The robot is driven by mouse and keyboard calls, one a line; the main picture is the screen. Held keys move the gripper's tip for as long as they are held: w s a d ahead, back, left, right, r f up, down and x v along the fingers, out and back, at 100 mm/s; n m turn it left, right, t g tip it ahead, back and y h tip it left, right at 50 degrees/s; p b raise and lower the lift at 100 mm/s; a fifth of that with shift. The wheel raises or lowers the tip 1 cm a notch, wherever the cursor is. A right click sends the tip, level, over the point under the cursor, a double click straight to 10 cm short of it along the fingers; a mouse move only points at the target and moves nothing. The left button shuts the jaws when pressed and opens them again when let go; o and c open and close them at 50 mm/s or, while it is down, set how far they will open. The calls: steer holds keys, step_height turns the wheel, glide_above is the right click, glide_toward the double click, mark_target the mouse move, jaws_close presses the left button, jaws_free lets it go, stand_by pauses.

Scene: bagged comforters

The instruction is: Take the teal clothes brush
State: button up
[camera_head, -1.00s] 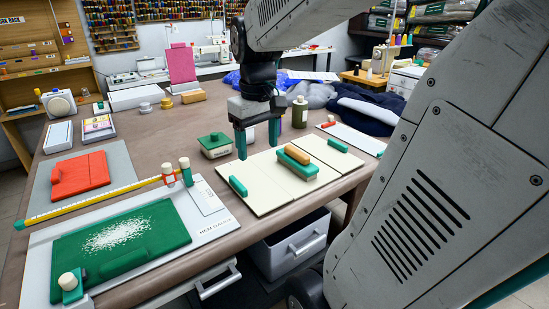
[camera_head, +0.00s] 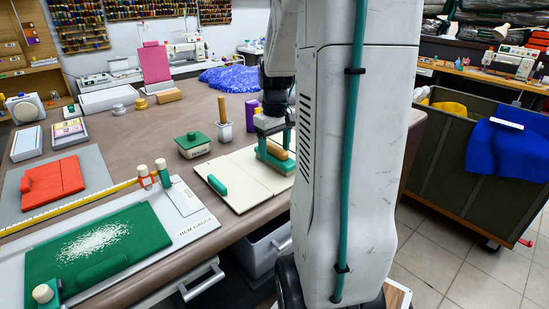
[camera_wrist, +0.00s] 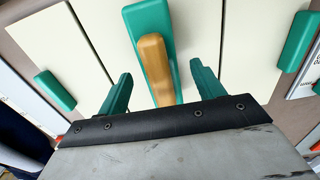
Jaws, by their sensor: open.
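The teal clothes brush (camera_head: 274,164) lies on a cream panel, with a tan wooden handle on top. In the wrist view the brush (camera_wrist: 150,18) runs from the top edge down between the fingers. My gripper (camera_head: 276,146) is at the brush in the head view, partly hidden by my arm. In the wrist view my gripper (camera_wrist: 161,73) is open, one teal finger on each side of the brush's near end. Gaps show between the fingers and the handle; I cannot tell whether they touch the teal base.
Cream panels (camera_head: 240,185) with teal handles lie around the brush. A green-lidded box (camera_head: 193,146) and a white cup with a wooden stick (camera_head: 224,131) stand behind to the left. A green mat with white grains (camera_head: 105,245) lies at front left. A cart (camera_head: 440,150) stands at right.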

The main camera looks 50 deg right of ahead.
mark_target(277, 148)
steer(key=shift+f, duration=0.4)
steer(key=c, duration=1.1)
steer(key=shift+r, duration=0.1)
steer(key=shift+r, duration=0.55)
steer(key=shift+s+a+r, duration=0.15)
steer(key=shift+s+r, duration=0.1)
steer(key=shift+r, duration=0.35)
steer(key=shift+s+a+r, duration=0.1)
steer(key=shift+s+r, duration=0.1)
steer(key=shift+r, duration=0.4)
steer(key=s+a, duration=0.2)
steer(key=s, duration=0.2)
steer(key=s+a+r, duration=0.1)
steer(key=s+a, duration=0.2)
steer(key=s, duration=0.1)
steer(key=s+a, duration=0.2)
steer(key=s, duration=0.3)
steer(key=shift+a+r, duration=0.15)
steer(key=shift+a, duration=0.15)
